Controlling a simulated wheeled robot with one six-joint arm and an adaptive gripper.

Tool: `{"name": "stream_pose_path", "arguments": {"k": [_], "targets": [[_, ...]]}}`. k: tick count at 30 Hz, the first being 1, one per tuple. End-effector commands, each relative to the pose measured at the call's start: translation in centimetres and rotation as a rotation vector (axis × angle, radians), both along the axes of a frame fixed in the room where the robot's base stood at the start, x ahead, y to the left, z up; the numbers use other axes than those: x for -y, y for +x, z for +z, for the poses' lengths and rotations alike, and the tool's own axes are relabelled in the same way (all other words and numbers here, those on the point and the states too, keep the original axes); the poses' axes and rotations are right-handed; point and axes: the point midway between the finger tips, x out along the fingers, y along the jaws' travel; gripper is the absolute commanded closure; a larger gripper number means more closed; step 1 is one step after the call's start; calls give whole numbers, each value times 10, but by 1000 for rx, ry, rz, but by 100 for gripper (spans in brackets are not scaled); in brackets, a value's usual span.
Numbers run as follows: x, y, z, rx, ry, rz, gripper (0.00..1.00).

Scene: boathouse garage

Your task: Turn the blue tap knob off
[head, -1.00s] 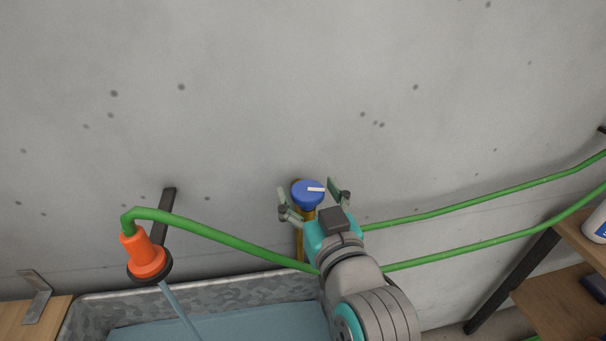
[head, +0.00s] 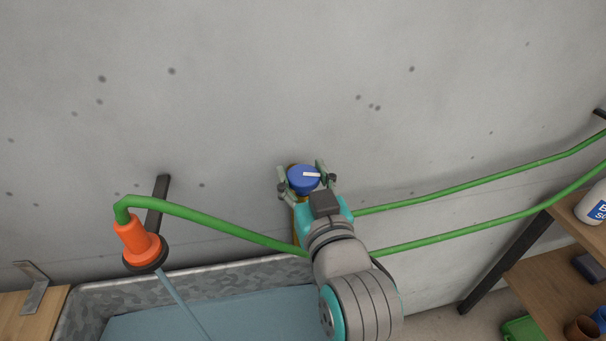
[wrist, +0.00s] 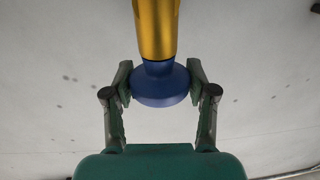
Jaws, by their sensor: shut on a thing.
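In the wrist view the blue knob (wrist: 160,88) sits at the end of the golden tap body (wrist: 156,30). My gripper (head: 304,176) is shut on the knob, one finger on each side. It also shows in the wrist view (wrist: 160,82) with both fingertips at the knob's rim. An orange nozzle (head: 137,240) on a green hose hangs at the left, and water streams from it.
A galvanized trough (head: 240,273) with water in it lies below the nozzle. A green hose (head: 470,197) runs along the wall to the right. Wooden shelves (head: 560,255) with a white bottle (head: 592,205) stand at the right.

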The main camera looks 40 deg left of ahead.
Motion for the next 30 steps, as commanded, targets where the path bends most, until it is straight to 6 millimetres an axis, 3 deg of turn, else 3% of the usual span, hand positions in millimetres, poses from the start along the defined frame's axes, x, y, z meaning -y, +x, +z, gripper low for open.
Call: {"name": "stream_pose_path", "arguments": {"k": [30], "targets": [[-1, -1, 0, 1, 1, -644, 78]]}}
